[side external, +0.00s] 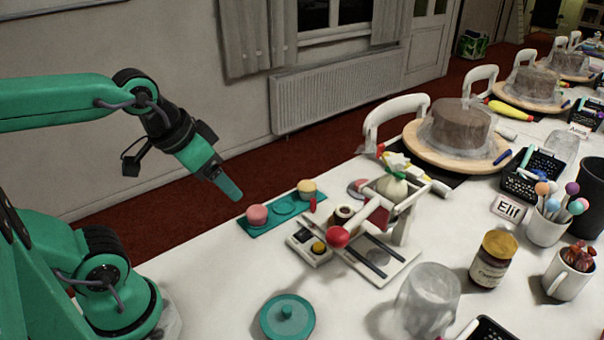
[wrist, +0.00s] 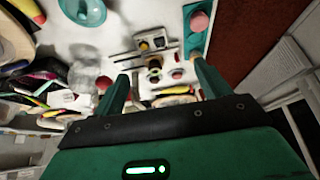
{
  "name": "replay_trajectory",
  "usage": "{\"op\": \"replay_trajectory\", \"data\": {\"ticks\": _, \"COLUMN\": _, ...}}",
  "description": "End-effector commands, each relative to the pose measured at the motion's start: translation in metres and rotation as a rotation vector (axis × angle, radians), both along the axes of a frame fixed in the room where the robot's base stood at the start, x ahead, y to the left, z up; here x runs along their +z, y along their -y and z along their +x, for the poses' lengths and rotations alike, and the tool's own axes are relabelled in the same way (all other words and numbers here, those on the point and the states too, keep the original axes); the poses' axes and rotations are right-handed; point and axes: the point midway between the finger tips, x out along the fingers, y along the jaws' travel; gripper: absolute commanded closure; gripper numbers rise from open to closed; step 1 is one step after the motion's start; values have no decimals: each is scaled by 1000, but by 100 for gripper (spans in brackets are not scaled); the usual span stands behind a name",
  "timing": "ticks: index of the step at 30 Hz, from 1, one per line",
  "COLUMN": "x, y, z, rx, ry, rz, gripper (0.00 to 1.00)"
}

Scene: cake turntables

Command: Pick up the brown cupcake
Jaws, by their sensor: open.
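The brown cupcake (side external: 344,213), dark-topped with a paler rim, appears to stand by the white press-like stand (side external: 385,262), partly crowded by its red-knobbed lever (side external: 338,237). In the wrist view, a small brown round thing (wrist: 154,63) that seems to be it shows between the fingers, well beyond them. My gripper (side external: 238,196) is open and empty, raised in the air left of and above the teal tray. In the wrist view, its two teal fingers (wrist: 160,70) stand apart with nothing between them.
The teal tray (side external: 284,206) bears a pink cupcake (side external: 257,214) and a cream cupcake (side external: 307,188), with empty hollows between. A small box with a yellow knob (side external: 318,247) stands in front. A clear cup (side external: 427,300) and a jar (side external: 493,260) stand right.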

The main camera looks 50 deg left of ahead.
Motion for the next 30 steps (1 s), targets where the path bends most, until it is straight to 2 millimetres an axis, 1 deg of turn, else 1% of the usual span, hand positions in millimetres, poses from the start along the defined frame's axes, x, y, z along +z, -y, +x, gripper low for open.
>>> {"op": "replay_trajectory", "data": {"ticks": 8, "x": 2, "y": 0, "z": 2, "rx": 4, "ry": -4, "rz": -2, "gripper": 25}}
{"op": "replay_trajectory", "data": {"ticks": 14, "x": 8, "y": 2, "z": 16, "rx": 22, "ry": -34, "rz": -15, "gripper": 25}}
{"op": "replay_trajectory", "data": {"ticks": 20, "x": 17, "y": 5, "z": 45, "rx": 61, "ry": -88, "rz": -37, "gripper": 25}}
{"op": "replay_trajectory", "data": {"ticks": 25, "x": 22, "y": 9, "z": 75, "rx": 102, "ry": -140, "rz": -58, "gripper": 25}}
{"op": "replay_trajectory", "data": {"ticks": 30, "x": 22, "y": 14, "z": 106, "rx": 143, "ry": -193, "rz": -73, "gripper": 25}}
